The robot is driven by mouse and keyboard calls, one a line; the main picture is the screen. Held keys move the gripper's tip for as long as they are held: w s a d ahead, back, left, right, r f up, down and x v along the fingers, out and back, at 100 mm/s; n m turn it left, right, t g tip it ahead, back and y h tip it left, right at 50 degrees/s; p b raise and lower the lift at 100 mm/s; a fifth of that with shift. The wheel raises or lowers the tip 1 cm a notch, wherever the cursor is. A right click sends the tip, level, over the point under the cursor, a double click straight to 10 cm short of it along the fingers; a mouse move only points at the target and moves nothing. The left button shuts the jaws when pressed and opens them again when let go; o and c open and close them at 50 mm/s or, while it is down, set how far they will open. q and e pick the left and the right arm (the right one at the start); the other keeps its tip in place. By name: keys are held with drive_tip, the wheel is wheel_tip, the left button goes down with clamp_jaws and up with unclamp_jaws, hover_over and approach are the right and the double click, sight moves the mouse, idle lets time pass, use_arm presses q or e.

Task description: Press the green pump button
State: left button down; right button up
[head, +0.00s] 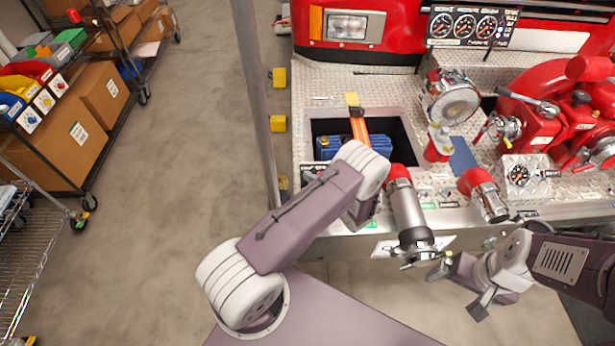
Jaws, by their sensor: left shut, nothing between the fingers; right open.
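The fire-truck pump panel (455,208) is a metal ledge with red and chrome fittings. A small green patch (373,223) shows at its front edge, partly behind my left wrist. I cannot tell whether it is the green pump button. My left arm reaches over the front of the truck, and its gripper (358,222) points down at the panel's edge, mostly hidden by my own arm. It is shut and empty, and contact is not visible. My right gripper (459,284) is open and empty, in front of the ledge at the lower right.
A blue box with an orange strap (352,142) sits in a recess behind my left arm. A capped silver pipe (408,215) sticks out between my grippers. A grey pole (257,100) stands left of the truck. Shelves with boxes (70,130) line the left; the floor between is clear.

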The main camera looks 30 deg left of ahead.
use_arm(q)
drive_tip(key=shift+w+a+f, duration=0.1)
drive_tip(key=shift+w+f, duration=0.05)
drive_tip(key=shift+f, duration=0.05)
idle(0.3)
drive_tip(key=shift+r, duration=0.15)
drive_tip(key=shift+s+d+r+p, duration=0.25)
drive_tip(key=shift+s+r+p, duration=0.2)
drive_tip(key=shift+r+p, duration=0.2)
drive_tip(key=shift+s+d+r+p, duration=0.1)
drive_tip(key=shift+r+p, duration=0.35)
drive_tip(key=s+r+p, duration=0.1)
drive_tip(key=s+d+r+p, duration=0.1)
drive_tip(key=r+p, duration=0.1)
drive_tip(key=shift+d+r, duration=0.1)
drive_tip(key=shift+r, duration=0.05)
idle(0.8)
